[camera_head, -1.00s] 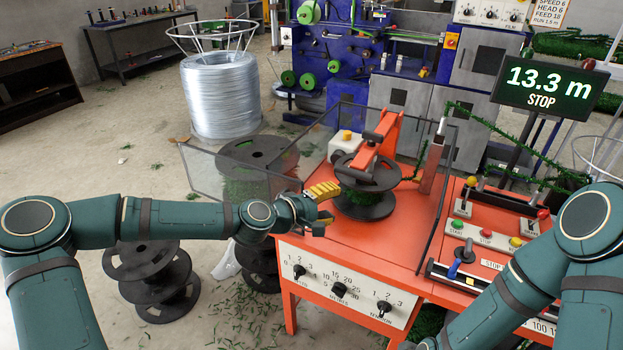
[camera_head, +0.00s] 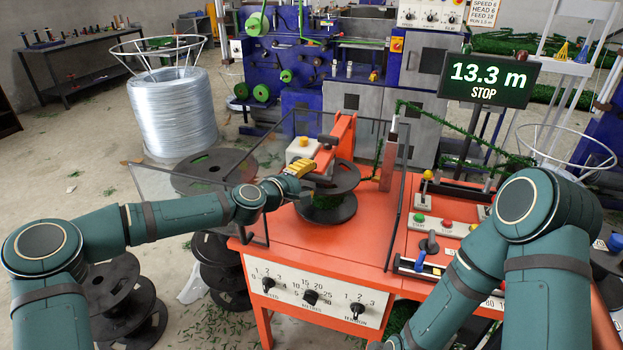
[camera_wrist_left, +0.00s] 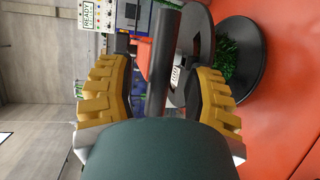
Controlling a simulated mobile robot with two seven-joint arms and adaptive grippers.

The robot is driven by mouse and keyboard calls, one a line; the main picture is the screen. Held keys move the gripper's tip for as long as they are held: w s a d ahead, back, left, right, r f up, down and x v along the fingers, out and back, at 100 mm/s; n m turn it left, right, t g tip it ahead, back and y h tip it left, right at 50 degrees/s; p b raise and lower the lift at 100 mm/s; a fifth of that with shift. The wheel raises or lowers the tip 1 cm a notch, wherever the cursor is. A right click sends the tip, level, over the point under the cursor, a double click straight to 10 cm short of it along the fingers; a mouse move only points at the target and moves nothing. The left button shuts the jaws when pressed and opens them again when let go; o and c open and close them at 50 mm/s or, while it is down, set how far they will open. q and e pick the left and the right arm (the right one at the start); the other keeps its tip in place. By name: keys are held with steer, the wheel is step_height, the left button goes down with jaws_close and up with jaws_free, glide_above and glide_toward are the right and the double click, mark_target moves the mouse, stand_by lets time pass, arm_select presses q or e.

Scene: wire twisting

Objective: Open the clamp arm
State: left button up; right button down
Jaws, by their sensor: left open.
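The orange clamp arm (camera_head: 341,131) stands on the orange machine table and reaches over a black spool with green wire (camera_head: 328,210). A dark bar handle (camera_head: 328,141) is on the clamp arm. My left gripper (camera_head: 301,169), with yellow fingers, is beside the spool's upper flange, just below and left of the handle. In the left wrist view, a dark round bar (camera_wrist_left: 163,60), seemingly the handle, stands between the two open fingers (camera_wrist_left: 162,80). A gap shows on both sides of it. My right gripper is out of view; only its arm shows.
Clear guard panels (camera_head: 405,185) stand around the spool station. A white box with a yellow button (camera_head: 301,150) is behind my left gripper. A control panel with levers (camera_head: 432,222) is at the right. The display (camera_head: 487,80) reads 13.3 m, STOP.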

arm_select(q)
steer(key=shift+x, duration=0.85)
steer(key=shift+o, duration=0.3)
steer(key=shift+s, duration=0.1)
jaws_close()
